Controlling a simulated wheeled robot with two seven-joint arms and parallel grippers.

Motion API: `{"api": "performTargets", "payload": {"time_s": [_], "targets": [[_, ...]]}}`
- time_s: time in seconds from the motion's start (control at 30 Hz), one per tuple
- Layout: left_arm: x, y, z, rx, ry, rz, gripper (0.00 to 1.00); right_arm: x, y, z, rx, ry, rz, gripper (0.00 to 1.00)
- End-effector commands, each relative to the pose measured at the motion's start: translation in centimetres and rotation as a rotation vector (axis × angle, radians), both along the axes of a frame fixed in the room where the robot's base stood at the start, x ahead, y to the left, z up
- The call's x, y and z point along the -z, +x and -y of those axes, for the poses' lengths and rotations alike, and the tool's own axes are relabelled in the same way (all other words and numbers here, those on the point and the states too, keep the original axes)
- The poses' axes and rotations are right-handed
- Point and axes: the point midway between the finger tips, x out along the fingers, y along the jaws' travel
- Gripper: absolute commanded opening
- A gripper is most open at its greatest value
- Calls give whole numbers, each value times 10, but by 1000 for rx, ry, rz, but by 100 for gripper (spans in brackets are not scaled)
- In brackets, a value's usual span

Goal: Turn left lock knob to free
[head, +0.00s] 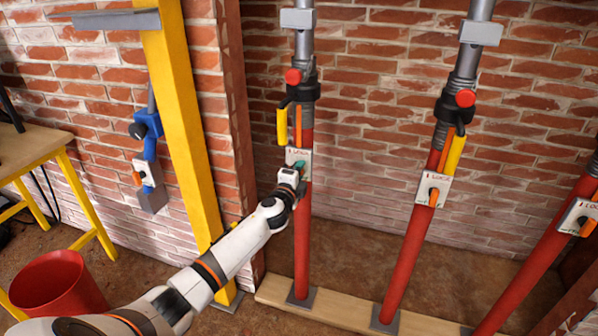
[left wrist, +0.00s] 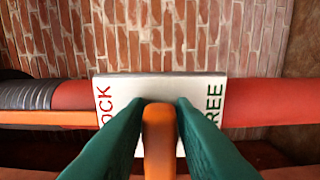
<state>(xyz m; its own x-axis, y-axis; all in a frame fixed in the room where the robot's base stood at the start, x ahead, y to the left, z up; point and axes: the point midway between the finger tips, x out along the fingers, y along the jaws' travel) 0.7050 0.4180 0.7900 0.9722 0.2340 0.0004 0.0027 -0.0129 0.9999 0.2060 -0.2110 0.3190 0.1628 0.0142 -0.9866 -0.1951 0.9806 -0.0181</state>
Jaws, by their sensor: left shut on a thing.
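The left lock knob (left wrist: 159,140) is an orange bar on a white plate (left wrist: 160,88) marked with LOCK and FREE lettering. The plate is on the left red prop (head: 303,230) and also shows in the head view (head: 299,156). My left gripper (left wrist: 159,120) has its green fingers on both sides of the knob, shut on it. In the left wrist view the knob points straight down the picture, between the two words. In the head view my left gripper (head: 298,168) covers the knob. My right gripper is not in view.
Two more red props, the middle one (head: 408,245) and the right one (head: 535,255), carry similar orange knobs. A yellow post (head: 182,110) stands left of my arm. A red bucket (head: 58,284) is at lower left. A wooden board (head: 345,312) lies under the props.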

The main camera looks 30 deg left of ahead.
Motion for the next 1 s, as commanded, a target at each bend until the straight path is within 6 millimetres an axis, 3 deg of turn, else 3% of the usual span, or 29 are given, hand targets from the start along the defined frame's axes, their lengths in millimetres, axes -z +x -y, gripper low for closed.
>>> {"api": "performTargets", "payload": {"time_s": [0.33, 0.37, 0.43, 0.77, 1.0], "targets": [[3, -1, 0, 1, 3, -5, 0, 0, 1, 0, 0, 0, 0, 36], [3, 0, 0, 1, 3, -5, 26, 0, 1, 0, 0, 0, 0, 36], [2, -1, 0, 1, 2, -5, 37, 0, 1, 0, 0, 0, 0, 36], [1, -2, 1, 1, 1, -2, 38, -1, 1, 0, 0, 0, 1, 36], [1, -35, 8, 3, 2, -5, 38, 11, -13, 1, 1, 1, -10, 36]]}}
